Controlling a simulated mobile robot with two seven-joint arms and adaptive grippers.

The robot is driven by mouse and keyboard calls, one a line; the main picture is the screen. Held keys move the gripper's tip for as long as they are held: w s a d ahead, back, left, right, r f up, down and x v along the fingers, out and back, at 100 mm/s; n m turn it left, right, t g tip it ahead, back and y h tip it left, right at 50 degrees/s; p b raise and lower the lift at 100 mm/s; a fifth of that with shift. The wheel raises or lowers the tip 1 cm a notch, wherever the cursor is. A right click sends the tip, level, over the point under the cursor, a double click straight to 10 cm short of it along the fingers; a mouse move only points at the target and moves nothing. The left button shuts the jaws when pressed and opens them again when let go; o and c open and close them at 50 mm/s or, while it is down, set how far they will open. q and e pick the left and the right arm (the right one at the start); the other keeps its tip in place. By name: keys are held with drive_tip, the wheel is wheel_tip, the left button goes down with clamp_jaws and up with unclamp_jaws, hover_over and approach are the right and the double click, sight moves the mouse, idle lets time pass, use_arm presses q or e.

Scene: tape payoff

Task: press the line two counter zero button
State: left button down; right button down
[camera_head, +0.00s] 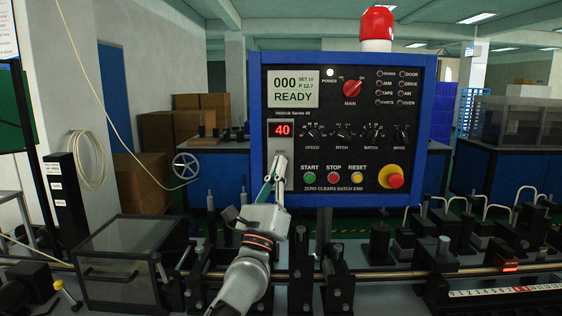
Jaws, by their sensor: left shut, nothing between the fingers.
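The control panel (347,102) with a blue frame faces me in the middle. A counter (282,130) at its left shows red digits 40. Just below it is a small label that seems to read ZERO, and a grey plate runs down from there. My left gripper (279,163) is shut and empty, pointing up at this plate just under the label. Its fingers cover part of the plate, so the zero button is hidden. I cannot tell whether the fingertips touch it. My right gripper is not in view.
A screen (293,89) reads 000 READY. Green start (309,178), red stop (333,178) and yellow reset (356,178) buttons sit right of the gripper, with a red emergency knob (394,180) beyond. A clear-lidded box (125,262) and black machine fixtures crowd the bench below.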

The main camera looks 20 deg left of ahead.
use_arm(q)
drive_tip(key=shift+s, duration=0.15)
drive_tip(key=s+p, duration=0.1)
drive_tip(key=s, duration=0.1)
drive_tip(key=s+d, duration=0.1)
drive_tip(key=s+p, duration=0.1)
drive_tip(key=s, duration=0.1)
drive_tip(key=shift+s+d+p, duration=0.35)
idle(0.5)
